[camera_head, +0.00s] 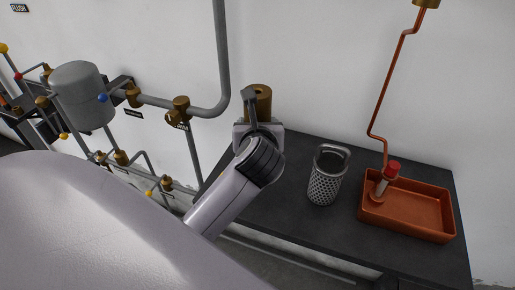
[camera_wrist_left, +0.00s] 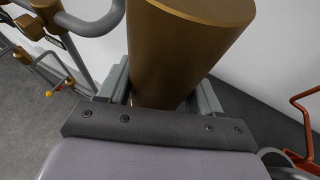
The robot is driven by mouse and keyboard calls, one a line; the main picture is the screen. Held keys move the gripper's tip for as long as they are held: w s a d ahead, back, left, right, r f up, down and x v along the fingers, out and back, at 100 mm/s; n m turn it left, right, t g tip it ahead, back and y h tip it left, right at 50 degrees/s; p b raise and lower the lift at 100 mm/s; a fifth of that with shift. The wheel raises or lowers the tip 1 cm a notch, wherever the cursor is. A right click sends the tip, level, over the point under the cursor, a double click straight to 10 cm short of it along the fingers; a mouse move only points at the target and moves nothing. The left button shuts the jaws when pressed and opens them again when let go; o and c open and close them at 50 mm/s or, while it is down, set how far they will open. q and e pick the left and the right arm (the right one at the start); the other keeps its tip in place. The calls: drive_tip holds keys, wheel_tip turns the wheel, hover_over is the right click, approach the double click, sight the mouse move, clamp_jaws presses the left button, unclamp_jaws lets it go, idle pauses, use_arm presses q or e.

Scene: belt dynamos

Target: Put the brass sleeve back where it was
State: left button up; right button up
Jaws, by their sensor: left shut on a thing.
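My right gripper is not in view.
A perforated metal basket (camera_head: 326,180) stands on the dark counter (camera_head: 285,205), right of my gripper. An orange tray (camera_head: 425,232) with a red-capped item (camera_head: 384,182) sits farther right. Grey pipes (camera_head: 223,60) and a grey tank (camera_head: 80,97) are on the left wall. An orange pipe (camera_head: 384,95) runs down the wall.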

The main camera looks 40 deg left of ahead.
use_arm(q)
drive_tip(key=shift+f, duration=3.5)
drive_tip(key=shift+f, duration=0.15)
drive_tip(key=o, duration=1.6)
drive_tip(key=shift+f, duration=0.1)
drive_tip(key=shift+r, duration=0.2)
